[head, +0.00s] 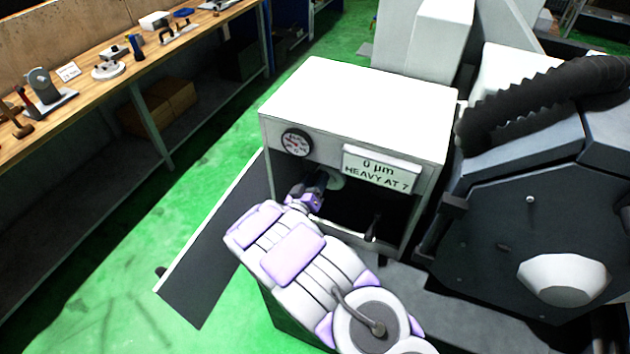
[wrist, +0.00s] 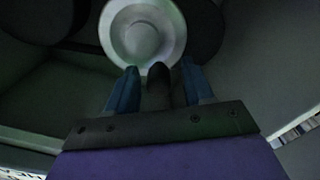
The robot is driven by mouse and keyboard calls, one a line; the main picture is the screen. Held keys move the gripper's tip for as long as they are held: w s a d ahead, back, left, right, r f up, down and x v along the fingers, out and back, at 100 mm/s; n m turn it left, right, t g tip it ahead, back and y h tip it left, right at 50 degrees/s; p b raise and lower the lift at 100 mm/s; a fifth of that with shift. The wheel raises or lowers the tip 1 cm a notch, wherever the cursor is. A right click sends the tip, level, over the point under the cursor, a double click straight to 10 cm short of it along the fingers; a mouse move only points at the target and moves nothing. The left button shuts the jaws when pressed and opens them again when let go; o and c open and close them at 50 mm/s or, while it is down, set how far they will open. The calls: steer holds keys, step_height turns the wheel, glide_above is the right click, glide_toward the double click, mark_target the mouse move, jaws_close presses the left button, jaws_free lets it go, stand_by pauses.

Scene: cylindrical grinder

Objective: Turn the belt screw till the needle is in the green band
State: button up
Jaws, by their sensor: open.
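The white cabinet (head: 360,100) has a round black-rimmed gauge (head: 296,142) on its front. The gauge is too small to tell where its needle points or where the green band is. My gripper (head: 322,182) reaches into the dark opening below the gauge. In the wrist view my gripper (wrist: 160,78) has its two blue fingers spread apart. A dark rounded stub (wrist: 158,82) stands between them; I cannot tell whether it is the belt screw. A pale round disc with a domed centre (wrist: 143,38) lies just beyond the fingertips. I cannot tell whether the fingers touch anything.
A dark door panel (head: 215,250) stands open left of the opening. A sign (head: 381,170) reads "0 µm HEAVY AT 7". A dark machine with a ribbed hose (head: 560,95) stands close on the right. A workbench (head: 120,75) with tools is at left, with green floor between.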

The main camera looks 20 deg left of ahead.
steer(key=shift+w, duration=0.2)
jaws_close()
stand_by(0.4)
